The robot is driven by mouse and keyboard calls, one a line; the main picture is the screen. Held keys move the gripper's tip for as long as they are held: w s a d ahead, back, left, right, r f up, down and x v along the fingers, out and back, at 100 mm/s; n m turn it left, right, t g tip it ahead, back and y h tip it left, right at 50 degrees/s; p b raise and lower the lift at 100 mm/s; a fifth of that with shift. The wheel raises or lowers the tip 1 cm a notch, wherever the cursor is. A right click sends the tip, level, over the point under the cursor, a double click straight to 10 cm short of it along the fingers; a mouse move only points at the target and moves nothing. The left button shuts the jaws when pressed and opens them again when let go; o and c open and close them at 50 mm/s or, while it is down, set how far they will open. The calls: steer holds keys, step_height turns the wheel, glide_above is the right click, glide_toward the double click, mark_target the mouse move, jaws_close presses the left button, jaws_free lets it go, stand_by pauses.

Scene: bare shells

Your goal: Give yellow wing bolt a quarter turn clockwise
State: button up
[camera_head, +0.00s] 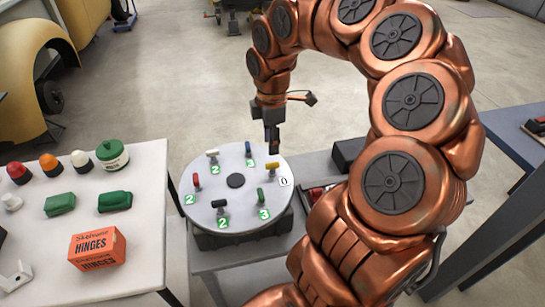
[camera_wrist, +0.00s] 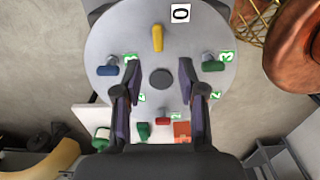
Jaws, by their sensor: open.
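The yellow wing bolt (camera_head: 272,166) stands on the right side of a round grey disc (camera_head: 236,215), beside a white label with a 0 (camera_head: 285,182). In the wrist view the yellow wing bolt (camera_wrist: 157,38) is near the top, its bar running up and down the picture, with the 0 label (camera_wrist: 180,13) to its right. My gripper (camera_head: 272,140) points down above the disc's far right part, near the yellow bolt in the picture. In the wrist view my gripper (camera_wrist: 160,95) is open, its fingers apart with nothing between them, and clear of the yellow bolt.
Other bolts on the disc are red (camera_head: 196,181), white (camera_head: 212,154), blue (camera_head: 248,149), green (camera_head: 260,196) and black (camera_head: 220,205), with green number labels. A dark hub (camera_head: 236,181) marks the disc's middle. A white table (camera_head: 150,240) with an orange box (camera_head: 97,249) stands left.

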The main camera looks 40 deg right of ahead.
mark_target(272, 163)
steer(key=shift+d+f, duration=0.3)
steer(key=shift+f, duration=0.15)
steer(key=shift+a+f+p, duration=0.1)
steer(key=shift+f+p, duration=0.95)
steer(key=shift+f, duration=2.45)
steer(key=shift+w, duration=0.1)
steer(key=shift+c, duration=0.4)
jaws_close()
